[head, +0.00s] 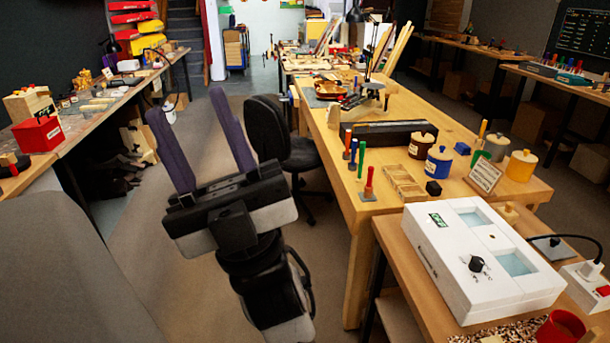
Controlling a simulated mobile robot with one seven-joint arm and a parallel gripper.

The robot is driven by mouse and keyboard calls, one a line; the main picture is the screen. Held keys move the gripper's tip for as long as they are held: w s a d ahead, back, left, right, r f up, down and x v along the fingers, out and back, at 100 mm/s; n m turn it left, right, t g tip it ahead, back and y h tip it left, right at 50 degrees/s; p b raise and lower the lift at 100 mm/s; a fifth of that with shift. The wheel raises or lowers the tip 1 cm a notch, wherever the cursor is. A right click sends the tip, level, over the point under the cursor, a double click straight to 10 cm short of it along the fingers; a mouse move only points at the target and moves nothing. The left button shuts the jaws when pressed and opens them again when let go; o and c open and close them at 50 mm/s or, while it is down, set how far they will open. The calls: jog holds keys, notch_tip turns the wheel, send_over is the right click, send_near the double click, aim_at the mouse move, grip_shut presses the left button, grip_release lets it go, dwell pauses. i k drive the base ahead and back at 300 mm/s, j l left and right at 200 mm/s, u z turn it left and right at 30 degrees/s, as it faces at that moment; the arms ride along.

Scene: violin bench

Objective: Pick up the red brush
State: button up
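A red-handled tool (369,181), which looks like the red brush, stands upright in a small grey base near the left front corner of the wooden bench (330,145). A green-handled one (361,158) and a blue-handled one (353,150) stand behind it in a row. Their lower ends are too small to make out clearly. My gripper (186,103) is on the left, over the floor and left of the bench. Its two purple fingers point up and away, wide apart, with nothing between them. It is well clear of the red brush.
A wooden rack (404,185) and a small dark block (433,188) lie right of the brush. Labelled jars (438,162) stand farther right. A white bath unit (478,255) fills the nearer table. A black chair (272,130) stands between my gripper and the bench.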

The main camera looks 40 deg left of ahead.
aim_at(368, 189)
jog(key=i+l+u, duration=0.15)
jog(key=u, duration=0.95)
jog(key=l, duration=0.2)
jog(key=i+l, duration=0.15)
jog(key=l, duration=0.1)
